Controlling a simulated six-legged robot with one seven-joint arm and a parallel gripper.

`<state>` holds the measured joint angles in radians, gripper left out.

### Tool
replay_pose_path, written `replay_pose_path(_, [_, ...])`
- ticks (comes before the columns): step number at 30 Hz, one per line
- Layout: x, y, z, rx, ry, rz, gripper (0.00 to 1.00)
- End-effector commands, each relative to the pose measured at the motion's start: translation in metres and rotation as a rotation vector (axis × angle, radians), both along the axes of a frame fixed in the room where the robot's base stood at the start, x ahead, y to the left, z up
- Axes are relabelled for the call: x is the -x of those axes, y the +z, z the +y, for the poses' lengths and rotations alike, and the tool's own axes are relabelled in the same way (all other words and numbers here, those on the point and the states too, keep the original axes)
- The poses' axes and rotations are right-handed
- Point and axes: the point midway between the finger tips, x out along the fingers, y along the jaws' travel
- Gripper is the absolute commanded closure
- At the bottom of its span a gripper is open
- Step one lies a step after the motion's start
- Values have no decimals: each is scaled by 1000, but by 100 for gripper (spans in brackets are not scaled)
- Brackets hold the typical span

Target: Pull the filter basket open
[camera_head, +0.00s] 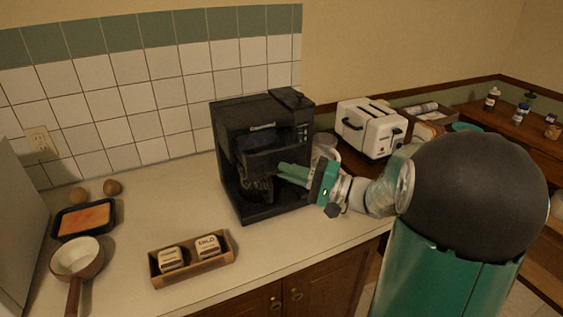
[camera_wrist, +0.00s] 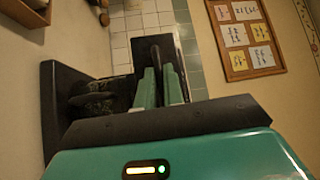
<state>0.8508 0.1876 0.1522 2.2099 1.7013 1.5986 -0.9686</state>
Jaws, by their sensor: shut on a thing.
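A black coffee maker (camera_head: 232,125) stands on the counter against the tiled wall; it also shows in the wrist view (camera_wrist: 58,100). Its filter basket (camera_head: 270,155) juts from the front, below the top housing, above a dark glass carafe (camera_head: 258,188). My gripper (camera_head: 285,171) reaches in from the right, with its green fingers at the basket's front right. In the wrist view my gripper (camera_wrist: 162,85) has its fingers on either side of a dark upright piece, and it is shut on the filter basket. The exact contact is partly hidden.
A white toaster (camera_head: 372,128) stands right of the coffee maker. In front lies a wooden tray (camera_head: 193,274) with two small boxes.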

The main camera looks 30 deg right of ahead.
Motion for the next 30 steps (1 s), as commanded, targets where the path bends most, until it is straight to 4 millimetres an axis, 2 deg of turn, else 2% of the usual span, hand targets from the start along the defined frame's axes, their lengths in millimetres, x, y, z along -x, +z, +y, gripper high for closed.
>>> replay_pose_path(4, [16, 0, 0, 1, -1, -1, 100])
replay_pose_path(13, [16, 0, 0, -1, -2, -1, 100])
replay_pose_path(14, [17, 0, 0, -1, -2, -1, 87])
replay_pose_path(17, [17, 0, 0, -1, -2, -1, 68])
replay_pose_path(26, [19, 0, -1, -1, -2, -1, 68])
replay_pose_path(30, [26, -2, -9, -1, -3, -1, 68])
